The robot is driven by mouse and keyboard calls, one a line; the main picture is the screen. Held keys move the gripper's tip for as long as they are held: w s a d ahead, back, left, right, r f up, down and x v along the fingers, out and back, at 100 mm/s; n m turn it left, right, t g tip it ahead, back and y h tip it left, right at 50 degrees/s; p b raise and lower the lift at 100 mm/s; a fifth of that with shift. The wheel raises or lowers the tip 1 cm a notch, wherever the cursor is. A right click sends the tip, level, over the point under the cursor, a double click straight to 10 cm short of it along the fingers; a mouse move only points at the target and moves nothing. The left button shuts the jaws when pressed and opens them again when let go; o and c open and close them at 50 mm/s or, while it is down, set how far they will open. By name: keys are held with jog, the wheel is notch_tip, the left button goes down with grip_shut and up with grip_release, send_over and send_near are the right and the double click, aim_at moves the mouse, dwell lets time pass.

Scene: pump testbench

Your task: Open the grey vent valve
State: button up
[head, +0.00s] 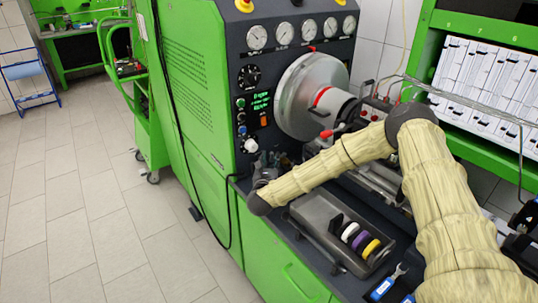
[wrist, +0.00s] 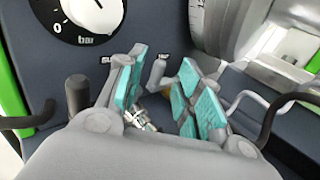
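The grey vent valve (wrist: 157,74) shows in the wrist view as a small grey lever on the dark panel, under a small, partly readable label. It stands upright in the picture, beyond and between the fingertips of my gripper (wrist: 158,88). My gripper has teal pads and is open, with a finger on each side of the lever and a visible gap. Contact cannot be told. The lower part of the valve is partly hidden by the right finger. In the head view my gripper (head: 266,168) is at the panel's lower front, and the valve cannot be made out there.
A large silver disc (head: 305,97) is on the right of the panel. A grey tray (head: 312,208) with coloured rings lies below my arm. The tiled floor (head: 75,215) is clear.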

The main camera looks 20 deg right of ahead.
jog(key=shift+w+d+r, duration=0.25)
jog(key=shift+w+d, duration=0.1)
jog(key=shift+w, duration=0.3)
jog(key=shift+w+d+f+p, duration=0.2)
jog(key=shift+w+f+p, duration=0.1)
jog(key=shift+w, duration=0.15)
jog(key=shift+r, duration=0.1)
grip_shut()
